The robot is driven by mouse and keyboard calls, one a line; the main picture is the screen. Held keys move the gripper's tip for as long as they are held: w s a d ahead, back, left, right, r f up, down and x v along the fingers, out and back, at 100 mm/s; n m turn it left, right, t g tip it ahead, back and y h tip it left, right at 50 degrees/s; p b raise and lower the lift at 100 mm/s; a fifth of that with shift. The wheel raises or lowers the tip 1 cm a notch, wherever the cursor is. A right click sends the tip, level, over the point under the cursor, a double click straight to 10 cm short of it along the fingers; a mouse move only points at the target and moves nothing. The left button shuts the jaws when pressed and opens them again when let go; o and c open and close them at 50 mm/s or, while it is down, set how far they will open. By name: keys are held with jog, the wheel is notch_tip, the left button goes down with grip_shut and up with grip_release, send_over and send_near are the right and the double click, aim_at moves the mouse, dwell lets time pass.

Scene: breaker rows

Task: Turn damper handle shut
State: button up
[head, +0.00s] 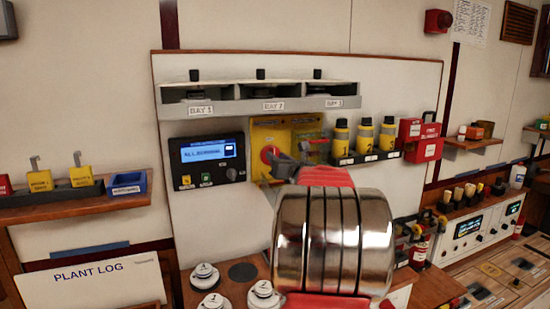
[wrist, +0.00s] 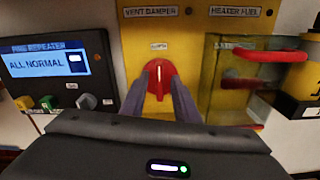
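The damper handle (wrist: 159,78) is a red knob with an upright white line, on the yellow vent damper panel (wrist: 140,52). In the head view the red handle (head: 267,154) shows just left of my gripper (head: 284,163), partly hidden by it. In the wrist view my gripper (wrist: 160,96) points at the panel with its two fingers apart, one on each side of the handle's lower part. Yellow panel shows between the fingers below the knob. I cannot tell whether the fingertips touch the handle.
A fire repeater screen (wrist: 50,64) reading "ALL NORMAL" is left of the handle. A clear cover (wrist: 233,85) with a red bar (wrist: 262,55) is close on the right. Numbered yellow bottles (head: 364,136) stand on a shelf farther right.

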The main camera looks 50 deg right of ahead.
jog(key=shift+x, duration=0.95)
jog(key=shift+c, duration=0.5)
jog(key=c, duration=0.6)
jog(key=shift+a, duration=0.15)
grip_shut()
